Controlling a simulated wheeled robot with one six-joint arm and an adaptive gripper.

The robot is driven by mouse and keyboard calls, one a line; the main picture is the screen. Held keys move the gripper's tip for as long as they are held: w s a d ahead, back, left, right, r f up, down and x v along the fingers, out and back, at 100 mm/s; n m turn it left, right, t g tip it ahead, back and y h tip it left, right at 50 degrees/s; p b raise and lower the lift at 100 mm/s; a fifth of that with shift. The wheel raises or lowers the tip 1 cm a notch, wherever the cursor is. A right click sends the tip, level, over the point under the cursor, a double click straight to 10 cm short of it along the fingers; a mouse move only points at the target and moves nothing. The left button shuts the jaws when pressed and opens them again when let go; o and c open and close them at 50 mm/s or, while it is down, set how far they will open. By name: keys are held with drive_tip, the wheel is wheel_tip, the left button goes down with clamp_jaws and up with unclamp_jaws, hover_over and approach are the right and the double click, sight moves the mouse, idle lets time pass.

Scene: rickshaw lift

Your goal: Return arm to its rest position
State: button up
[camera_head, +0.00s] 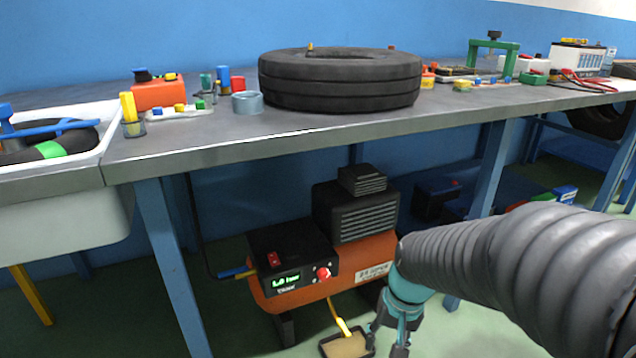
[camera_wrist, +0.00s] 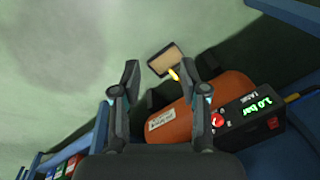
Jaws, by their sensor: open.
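My arm (camera_head: 500,255), in a grey ribbed sleeve, reaches in from the right in the head view. My gripper (camera_head: 388,338) is low in front of the orange compressor (camera_head: 355,268), pointing down toward the floor. In the wrist view my gripper (camera_wrist: 160,80) has its two fingers spread apart with nothing between them. The compressor also shows in the wrist view (camera_wrist: 180,115), with a lit green display. A small tan tray (camera_head: 345,345) lies on the floor close to the fingertips, with a yellow-tipped hose end above it.
A grey workbench (camera_head: 230,145) stands above the compressor, with blue legs. A large black tyre (camera_head: 340,80) lies on it among small parts. A white sink (camera_head: 60,190) is at the left, holding a black ring. Green floor (camera_wrist: 60,60) is clear beside the gripper.

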drive_tip(key=s+d+r+n+t+p, duration=0.1)
drive_tip(key=s+r+t+p, duration=0.1)
drive_tip(key=s+r, duration=0.3)
drive_tip(key=s+d+r+n+t+h+p, duration=0.1)
drive_tip(key=s+r, duration=0.4)
drive_tip(key=r, duration=0.7)
drive_tip(key=shift+d+r+t+p, duration=0.35)
drive_tip(key=shift+d+t+p, duration=0.15)
drive_tip(key=shift+t+p, duration=0.45)
